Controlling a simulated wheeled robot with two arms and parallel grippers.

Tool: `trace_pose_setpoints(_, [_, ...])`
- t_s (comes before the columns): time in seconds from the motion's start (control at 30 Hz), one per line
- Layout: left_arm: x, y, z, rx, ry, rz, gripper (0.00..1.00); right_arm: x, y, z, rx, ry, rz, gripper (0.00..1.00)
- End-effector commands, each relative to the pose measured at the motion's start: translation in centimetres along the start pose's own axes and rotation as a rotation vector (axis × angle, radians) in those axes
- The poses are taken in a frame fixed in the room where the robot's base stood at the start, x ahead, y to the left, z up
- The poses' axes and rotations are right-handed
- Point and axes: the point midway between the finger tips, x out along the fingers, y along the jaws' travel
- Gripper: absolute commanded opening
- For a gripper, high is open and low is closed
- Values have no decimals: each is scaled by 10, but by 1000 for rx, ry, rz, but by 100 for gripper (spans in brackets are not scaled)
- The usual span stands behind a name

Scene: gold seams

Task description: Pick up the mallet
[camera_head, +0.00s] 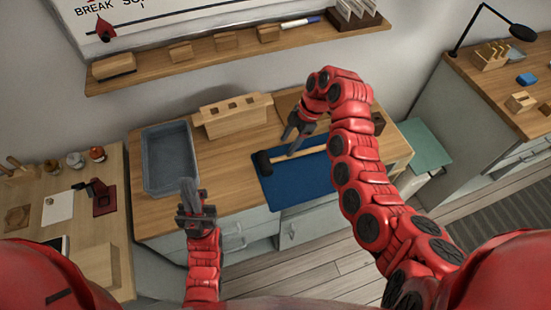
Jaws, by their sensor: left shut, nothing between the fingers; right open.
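The mallet (300,154) lies on a blue mat (296,182) on the wooden worktop, with its black head to the left and its pale wooden handle stretching right. My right gripper (291,143) is open just above the handle, near its middle; I cannot tell whether it touches it. The red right arm covers the right part of the mat and may hide the handle's end. My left gripper (188,187) is shut and empty, in front of the grey tray and left of the mat.
A grey tray (149,190) is on the worktop's left, and a slotted wooden block (232,118) stands behind the mat. A wall shelf (200,66) holds several blocks. A side table stands left, and a desk with a black lamp (522,32) right.

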Motion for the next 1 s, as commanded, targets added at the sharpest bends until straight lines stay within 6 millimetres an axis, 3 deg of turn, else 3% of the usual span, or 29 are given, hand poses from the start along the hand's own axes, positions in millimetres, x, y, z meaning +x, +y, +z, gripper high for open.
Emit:
trace_pose_setpoints(0.1, [6, 0, -1, 0, 0, 0, 0, 14, -2, -2, 0, 3, -6, 59])
trace_pose_setpoints(0.33, [20, -1, -3, 0, 0, 0, 0, 26, -2, -2, 2, 2, -4, 59])
trace_pose_setpoints(0.47, [35, -2, -6, 0, 1, 0, 0, 43, -5, -2, 1, 2, -7, 59])
trace_pose_setpoints(0.6, [37, -2, -6, 0, 0, 0, 0, 61, -5, -1, -1, 0, -6, 59])
trace_pose_setpoints(1.0, [38, -2, -6, 0, 0, 0, 0, 71, -4, 0, 2, 1, -1, 57])
